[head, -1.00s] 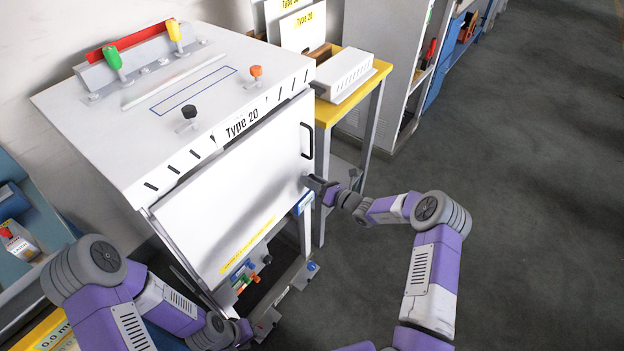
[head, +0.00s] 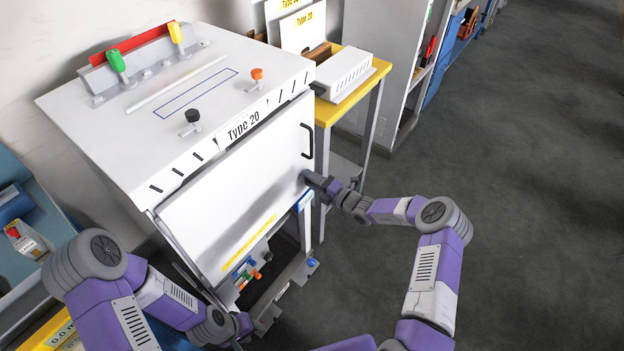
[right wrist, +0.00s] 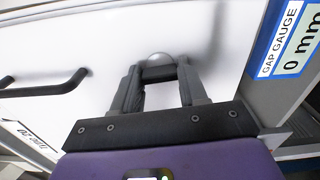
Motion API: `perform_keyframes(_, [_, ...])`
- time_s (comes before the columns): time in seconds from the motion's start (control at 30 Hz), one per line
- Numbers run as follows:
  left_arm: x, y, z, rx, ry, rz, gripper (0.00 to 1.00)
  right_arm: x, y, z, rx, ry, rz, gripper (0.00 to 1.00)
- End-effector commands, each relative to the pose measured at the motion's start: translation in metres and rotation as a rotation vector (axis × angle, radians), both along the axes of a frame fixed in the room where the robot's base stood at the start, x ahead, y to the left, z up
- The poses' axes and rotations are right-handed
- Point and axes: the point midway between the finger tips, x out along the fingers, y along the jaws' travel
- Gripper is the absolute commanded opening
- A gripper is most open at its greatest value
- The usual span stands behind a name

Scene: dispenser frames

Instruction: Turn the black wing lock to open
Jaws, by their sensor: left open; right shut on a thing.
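The white dispenser's front door (head: 235,190) is a tilted panel with a black handle (head: 307,141). My right gripper (head: 308,177) is at the door's lower right edge, below the handle. In the right wrist view its two fingers are shut on a small dark piece with a pale round top (right wrist: 160,70), against the white panel. This appears to be the black wing lock; the fingers hide most of it, so its angle cannot be read. My left gripper (head: 240,326) is open, low in front of the dispenser, away from the lock.
Black (head: 192,117) and orange (head: 257,74) knobs and green (head: 117,62) and yellow (head: 177,36) levers stand on the dispenser's top. A yellow table (head: 377,70) stands behind to the right. A gap gauge label (right wrist: 287,40) is near the gripper. Floor at right is clear.

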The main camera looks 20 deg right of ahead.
Motion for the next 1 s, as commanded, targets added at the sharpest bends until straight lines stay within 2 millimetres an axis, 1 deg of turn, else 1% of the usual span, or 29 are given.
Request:
perform_keyframes(0.3, [0.0001,0.0000,0.0018,0.000,0.000,0.000,0.43,-0.0003,0.0004,-0.0001,0.081,0.063,0.001,0.12])
perform_keyframes(0.8, [0.0000,0.0000,0.0019,0.000,0.000,0.000,0.43,-0.0003,0.0006,-0.0002,0.095,0.074,0.001,0.12])
perform_keyframes(0.83, [0.0000,0.0000,0.0019,0.000,0.000,0.000,0.43,-0.0003,0.0006,-0.0003,0.095,0.074,0.001,0.46])
perform_keyframes(0.97, [0.0000,0.0000,0.0019,0.000,0.000,0.000,0.43,-0.0003,0.0005,-0.0002,0.095,0.074,0.001,0.65])
perform_keyframes(1.0, [0.0000,0.0000,0.0019,0.000,0.000,0.000,0.43,-0.0002,0.0004,-0.0002,0.095,0.074,0.001,0.68])
